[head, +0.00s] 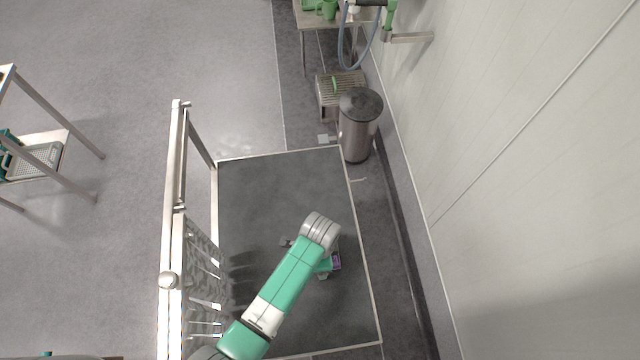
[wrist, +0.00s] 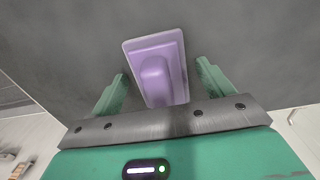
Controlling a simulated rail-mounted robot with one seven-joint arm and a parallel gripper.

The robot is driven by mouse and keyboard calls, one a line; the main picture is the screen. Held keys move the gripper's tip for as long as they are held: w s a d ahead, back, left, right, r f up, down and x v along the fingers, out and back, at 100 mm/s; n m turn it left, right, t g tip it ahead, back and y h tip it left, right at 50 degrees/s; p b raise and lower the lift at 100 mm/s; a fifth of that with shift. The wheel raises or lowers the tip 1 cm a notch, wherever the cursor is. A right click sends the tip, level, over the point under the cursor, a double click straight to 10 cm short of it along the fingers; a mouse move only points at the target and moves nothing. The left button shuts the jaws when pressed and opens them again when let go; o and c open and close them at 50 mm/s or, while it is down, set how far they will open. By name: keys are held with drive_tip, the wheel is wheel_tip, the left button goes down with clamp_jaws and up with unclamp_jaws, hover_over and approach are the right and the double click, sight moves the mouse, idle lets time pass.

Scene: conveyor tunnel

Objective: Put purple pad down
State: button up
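The purple pad (wrist: 158,68) has a raised handle-like block on a flat, pale-edged base. In the wrist view it lies between the two fingers of my gripper (wrist: 162,80), with a narrow gap on each side. The fingers are apart and do not appear to touch it. Dark grey floor matting shows behind the pad; whether the pad rests on it cannot be told for sure. In the head view only a small purple part of the pad (head: 337,261) shows beside my gripper (head: 325,268), low in the picture; my arm hides the rest.
The dark mat (head: 265,195) has a pale border and is mostly clear. A metal rail frame (head: 175,200) stands along its left side. A metal bin (head: 358,130) and a slatted crate (head: 338,92) stand beyond its far right corner. A white wall (head: 530,130) runs along the right.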

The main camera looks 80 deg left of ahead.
drive_tip(key=r+p, duration=0.1)
drive_tip(key=r, duration=1.1)
drive_tip(key=shift+a+r, duration=0.15)
drive_tip(key=shift+a, duration=0.05)
